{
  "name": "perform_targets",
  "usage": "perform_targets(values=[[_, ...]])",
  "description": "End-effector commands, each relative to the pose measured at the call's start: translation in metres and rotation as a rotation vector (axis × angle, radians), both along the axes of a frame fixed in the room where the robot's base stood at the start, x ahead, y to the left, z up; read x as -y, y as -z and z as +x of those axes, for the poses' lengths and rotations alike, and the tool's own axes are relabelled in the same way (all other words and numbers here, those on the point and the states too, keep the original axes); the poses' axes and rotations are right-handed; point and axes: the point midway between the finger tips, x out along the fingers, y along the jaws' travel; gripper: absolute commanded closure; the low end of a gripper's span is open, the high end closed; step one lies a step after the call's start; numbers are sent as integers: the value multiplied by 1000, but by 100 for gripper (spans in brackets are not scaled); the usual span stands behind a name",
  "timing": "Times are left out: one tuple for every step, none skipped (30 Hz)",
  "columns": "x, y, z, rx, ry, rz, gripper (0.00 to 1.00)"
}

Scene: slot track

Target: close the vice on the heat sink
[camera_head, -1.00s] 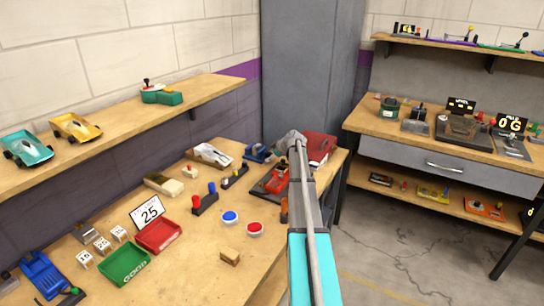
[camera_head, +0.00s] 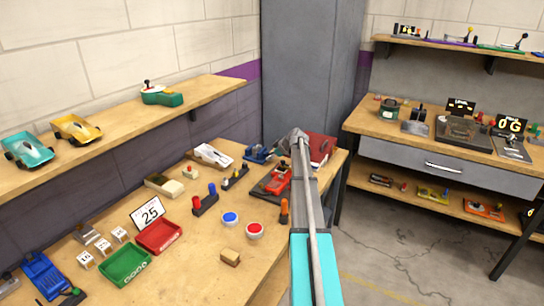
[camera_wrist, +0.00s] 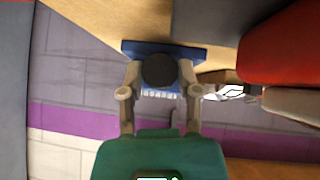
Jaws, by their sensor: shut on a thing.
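The blue vice (camera_head: 255,153) stands at the far end of the left workbench, partly hidden by my arm in the head view. In the wrist view, its blue body (camera_wrist: 195,53) lies just past my fingertips. My gripper (camera_wrist: 160,68) is shut on the dark round knob (camera_wrist: 159,72) of the vice, one finger on each side. Pale ribbed fins, seemingly the heat sink (camera_wrist: 158,94), show just below the knob. How tightly the vice jaws sit against it cannot be told, as the knob covers that part.
A red box (camera_head: 322,146) and a dark tray with a red car (camera_head: 276,180) sit close to the vice. Levers (camera_head: 235,177), push buttons (camera_head: 255,230) and red and green trays (camera_head: 124,265) fill the bench. A grey cabinet (camera_head: 315,70) stands behind.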

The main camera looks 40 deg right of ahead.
Motion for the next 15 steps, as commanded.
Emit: perform_targets(values=[[2,0,1,-16,-2,31,100],[3,0,1,-24,-1,51,100],[3,0,2,-36,-2,81,100],[3,0,2,-47,-2,104,100],[4,1,2,-56,-2,126,100],[4,1,2,-70,-2,160,100],[4,1,2,-80,-4,185,100],[4,1,3,-91,-3,210,100],[5,2,3,-106,-3,244,100],[5,2,3,-117,-4,272,100],[5,2,3,-128,-3,298,100],[6,3,3,-142,-3,332,100],[6,3,3,-153,-3,360,100],[6,3,3,-164,-3,386,100],[7,4,3,-179,-2,420,100]])
